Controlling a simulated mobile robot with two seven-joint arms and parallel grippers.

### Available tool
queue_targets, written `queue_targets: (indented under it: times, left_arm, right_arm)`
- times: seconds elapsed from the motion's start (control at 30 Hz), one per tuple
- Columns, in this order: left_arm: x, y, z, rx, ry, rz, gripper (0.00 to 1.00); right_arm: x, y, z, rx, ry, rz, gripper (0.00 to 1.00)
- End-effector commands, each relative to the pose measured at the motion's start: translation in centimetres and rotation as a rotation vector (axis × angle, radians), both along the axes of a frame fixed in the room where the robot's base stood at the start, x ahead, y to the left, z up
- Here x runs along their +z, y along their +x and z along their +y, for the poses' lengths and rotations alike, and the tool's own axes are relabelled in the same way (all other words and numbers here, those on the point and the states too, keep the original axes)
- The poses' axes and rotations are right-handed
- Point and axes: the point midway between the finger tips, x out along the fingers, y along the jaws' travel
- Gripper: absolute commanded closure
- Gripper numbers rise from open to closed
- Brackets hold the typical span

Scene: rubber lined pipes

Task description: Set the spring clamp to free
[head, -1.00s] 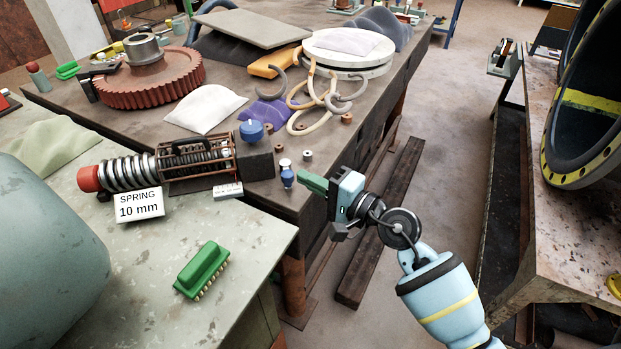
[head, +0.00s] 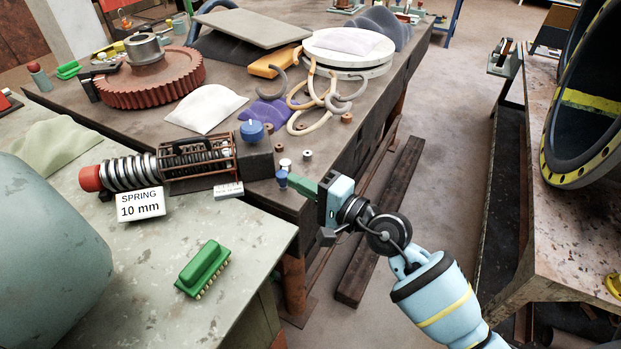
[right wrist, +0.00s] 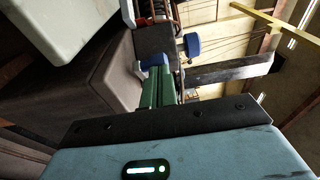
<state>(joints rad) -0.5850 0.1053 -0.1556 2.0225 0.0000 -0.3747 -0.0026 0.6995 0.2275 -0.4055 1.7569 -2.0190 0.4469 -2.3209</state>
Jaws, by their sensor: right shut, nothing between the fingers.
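The spring clamp lies along the near edge of the dark table, with a bare coil spring (head: 130,169), a rusty cage (head: 197,158), a red end cap (head: 91,178) and a dark end block (head: 256,158). A blue knob (head: 251,131) sits on top of the block and also shows in the right wrist view (right wrist: 192,45). A label reading SPRING 10 mm (head: 140,205) stands in front. My right gripper (head: 295,182) is shut and empty, its green fingers pointing left, just right of the block. A small blue piece (head: 281,179) is at the fingertips; contact is unclear. My left gripper is out of view.
A small white tag (head: 229,190) lies before the block. Small round nuts (head: 307,155) and tan rings (head: 310,121) lie behind the fingers. A green brush (head: 203,268) lies on the near grey table. A large rounded body (head: 45,255) fills the left.

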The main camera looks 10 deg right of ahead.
Motion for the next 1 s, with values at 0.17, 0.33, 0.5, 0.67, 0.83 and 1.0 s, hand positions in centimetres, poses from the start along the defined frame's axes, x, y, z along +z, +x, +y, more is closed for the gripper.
queue_targets:
  times: [0.17, 0.33, 0.5, 0.67, 0.83, 1.0]
  left_arm:
    - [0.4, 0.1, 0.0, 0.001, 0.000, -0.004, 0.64]
    - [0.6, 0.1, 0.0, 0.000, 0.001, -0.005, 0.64]
    - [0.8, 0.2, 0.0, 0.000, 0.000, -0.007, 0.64]
    - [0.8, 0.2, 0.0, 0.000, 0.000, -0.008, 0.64]
    - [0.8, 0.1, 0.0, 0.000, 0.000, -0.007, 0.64]
    - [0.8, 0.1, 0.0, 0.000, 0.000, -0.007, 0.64]
  right_arm:
    - [0.2, -0.2, 1.1, 0.000, 0.000, -0.001, 1.00]
    - [0.1, -0.2, 1.9, 0.000, 0.000, -0.001, 1.00]
    - [0.1, -0.2, 2.4, 0.000, 0.001, -0.001, 1.00]
    - [0.1, -0.2, 2.6, 0.000, 0.001, -0.001, 1.00]
    - [0.0, -0.2, 2.7, 0.000, 0.000, 0.000, 1.00]
    - [0.0, -0.2, 2.7, 0.000, 0.001, 0.001, 1.00]
